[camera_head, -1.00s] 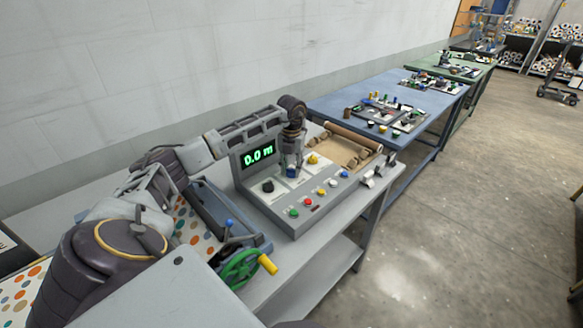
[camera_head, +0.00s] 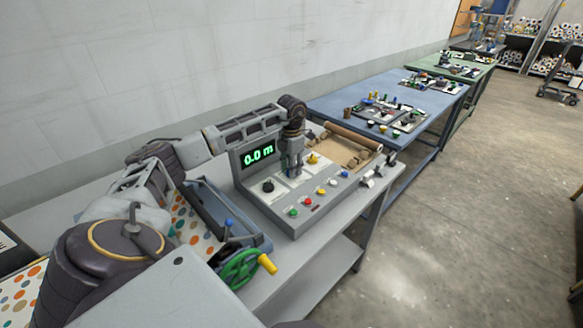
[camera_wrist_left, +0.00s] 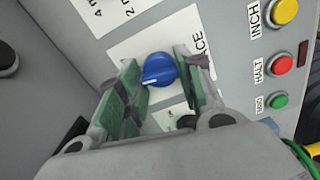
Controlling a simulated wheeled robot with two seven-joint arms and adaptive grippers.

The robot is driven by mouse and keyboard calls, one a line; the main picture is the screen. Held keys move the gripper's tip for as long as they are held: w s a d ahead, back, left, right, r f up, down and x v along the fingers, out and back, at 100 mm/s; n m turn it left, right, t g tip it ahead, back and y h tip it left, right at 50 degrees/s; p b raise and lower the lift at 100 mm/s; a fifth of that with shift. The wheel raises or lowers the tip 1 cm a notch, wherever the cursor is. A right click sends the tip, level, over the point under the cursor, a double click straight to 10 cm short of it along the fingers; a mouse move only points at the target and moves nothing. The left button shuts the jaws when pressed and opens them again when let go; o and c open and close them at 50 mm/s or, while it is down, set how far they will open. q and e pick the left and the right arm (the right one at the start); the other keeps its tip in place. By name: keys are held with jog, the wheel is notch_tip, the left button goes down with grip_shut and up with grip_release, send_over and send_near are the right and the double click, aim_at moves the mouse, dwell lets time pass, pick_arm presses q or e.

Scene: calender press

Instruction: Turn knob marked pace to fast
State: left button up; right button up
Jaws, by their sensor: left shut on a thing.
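The pace knob (camera_wrist_left: 159,70) is a round blue dial with a white pointer line, on a white plate lettered "…ACE" in the left wrist view. The pointer line points left in that view. My left gripper (camera_wrist_left: 160,82) has its two green-padded fingers on either side of the knob and is shut on it. In the head view my left gripper (camera_head: 291,170) reaches down onto the panel and hides the knob. The control panel (camera_head: 318,212) is grey with a green display (camera_head: 258,154) reading 0.0 m. My right gripper is not in view.
Beside the knob are a black knob (camera_head: 268,186) and a yellow knob (camera_head: 313,159). Green, red, yellow and blue buttons line the panel front. A green handwheel (camera_head: 240,268) stands at the near left. A brown roll (camera_head: 350,136) lies behind the panel.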

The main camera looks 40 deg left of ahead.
pick_arm(q)
jog(key=shift+m, duration=2.2)
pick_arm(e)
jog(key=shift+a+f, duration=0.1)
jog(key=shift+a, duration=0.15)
